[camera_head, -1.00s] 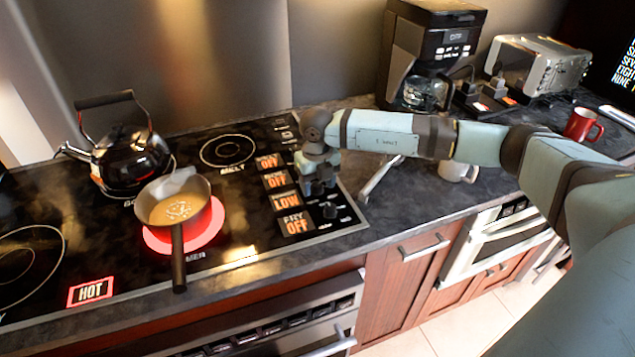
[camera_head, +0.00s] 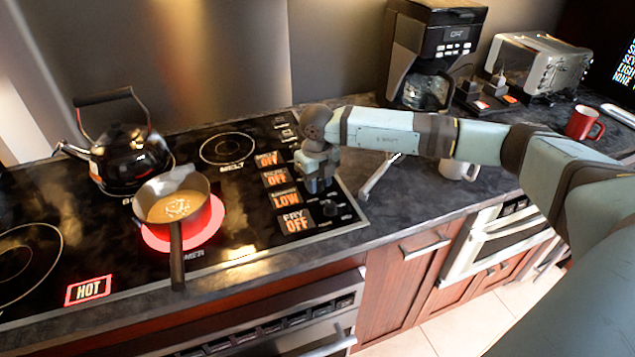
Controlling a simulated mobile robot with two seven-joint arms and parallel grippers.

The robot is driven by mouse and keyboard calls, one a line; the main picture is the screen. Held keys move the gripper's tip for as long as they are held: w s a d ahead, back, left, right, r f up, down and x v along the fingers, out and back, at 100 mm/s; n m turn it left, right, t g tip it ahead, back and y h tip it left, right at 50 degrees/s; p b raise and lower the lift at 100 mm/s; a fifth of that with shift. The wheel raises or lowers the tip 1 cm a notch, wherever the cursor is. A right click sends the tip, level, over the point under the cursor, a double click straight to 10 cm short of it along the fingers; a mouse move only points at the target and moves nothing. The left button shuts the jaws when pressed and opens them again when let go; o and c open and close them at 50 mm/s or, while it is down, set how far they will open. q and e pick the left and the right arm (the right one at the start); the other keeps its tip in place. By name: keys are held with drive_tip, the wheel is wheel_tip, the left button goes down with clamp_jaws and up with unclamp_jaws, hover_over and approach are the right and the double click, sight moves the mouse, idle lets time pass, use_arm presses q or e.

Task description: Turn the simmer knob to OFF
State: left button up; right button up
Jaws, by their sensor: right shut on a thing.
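The simmer control sits in the column of labels at the right of the black cooktop (camera_head: 120,262). Its label (camera_head: 286,199) reads LOW. My right gripper (camera_head: 320,186) points down just to the right of this label and is shut on the simmer knob, which the gripper hides. The fry knob (camera_head: 331,207) shows just below the gripper, beside a label (camera_head: 296,222) reading OFF. Two labels above also read OFF. A pan (camera_head: 172,208) with food in it stands on the red glowing simmer burner (camera_head: 214,228). My left gripper is not in view.
A kettle (camera_head: 128,158) stands at the back left of the cooktop. A lit HOT sign (camera_head: 88,290) is at the front. A coffee maker (camera_head: 432,50), a toaster (camera_head: 540,66), a white mug (camera_head: 458,168) and a red mug (camera_head: 584,123) stand on the right counter.

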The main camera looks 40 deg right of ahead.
drive_tip(key=n+b, duration=0.1)
drive_tip(key=n, duration=0.2)
drive_tip(key=shift+f+n+b, duration=0.1)
drive_tip(key=shift+n+b, duration=0.2)
drive_tip(key=n+b, duration=0.1)
drive_tip(key=n, duration=0.2)
drive_tip(key=shift+n+b, duration=0.3)
drive_tip(key=shift+b, duration=0.05)
drive_tip(key=shift+n+b, duration=0.35)
drive_tip(key=shift+n, duration=0.45)
drive_tip(key=shift+n+b, duration=0.3)
drive_tip(key=shift+n, duration=0.5)
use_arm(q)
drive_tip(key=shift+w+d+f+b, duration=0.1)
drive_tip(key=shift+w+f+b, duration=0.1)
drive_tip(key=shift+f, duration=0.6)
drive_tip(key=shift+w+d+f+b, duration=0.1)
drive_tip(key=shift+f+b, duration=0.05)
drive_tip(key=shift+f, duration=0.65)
use_arm(e)
drive_tip(key=shift+n, duration=0.9)
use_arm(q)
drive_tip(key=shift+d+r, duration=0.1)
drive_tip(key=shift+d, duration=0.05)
use_arm(e)
drive_tip(key=o, duration=0.9)
